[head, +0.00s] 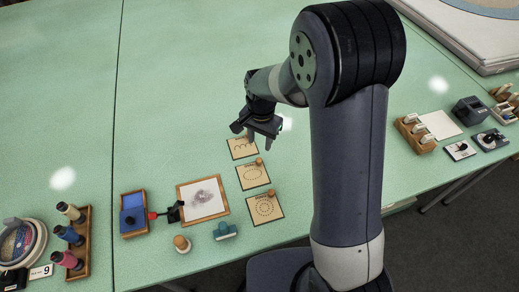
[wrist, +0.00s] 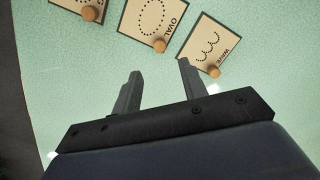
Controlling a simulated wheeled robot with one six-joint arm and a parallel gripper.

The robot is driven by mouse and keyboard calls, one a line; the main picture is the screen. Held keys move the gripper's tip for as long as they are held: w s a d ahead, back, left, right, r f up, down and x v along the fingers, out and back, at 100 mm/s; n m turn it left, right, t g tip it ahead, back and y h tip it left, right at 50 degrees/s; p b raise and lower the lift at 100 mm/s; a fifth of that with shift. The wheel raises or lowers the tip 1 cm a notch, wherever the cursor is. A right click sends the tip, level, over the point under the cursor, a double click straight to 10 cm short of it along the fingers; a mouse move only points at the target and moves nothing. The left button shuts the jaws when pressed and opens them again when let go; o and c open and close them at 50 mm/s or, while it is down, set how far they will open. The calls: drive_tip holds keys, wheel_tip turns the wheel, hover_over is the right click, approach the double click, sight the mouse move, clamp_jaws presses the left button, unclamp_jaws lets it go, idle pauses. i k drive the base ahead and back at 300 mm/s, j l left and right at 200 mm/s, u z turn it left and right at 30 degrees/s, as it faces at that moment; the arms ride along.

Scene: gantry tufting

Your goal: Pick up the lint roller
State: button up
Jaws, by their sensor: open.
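A tool with a dark blue block-like head, a red neck and a black end (head: 174,211) lies at the blue tray (head: 140,193) in the head view. It looks most like the lint roller, but it is too small to be sure. It is not in the wrist view. My gripper (head: 258,138) is open and empty above the table, behind and to the right of this tool. In the wrist view my gripper (wrist: 158,70) shows two parted fingers with only green table between them.
Pattern cards with wooden knobs, such as the oval card (head: 253,175) and wave card (wrist: 208,43), lie near my gripper. Spools (head: 70,235) stand left.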

sight(224, 231)
drive_tip(key=u, duration=1.5)
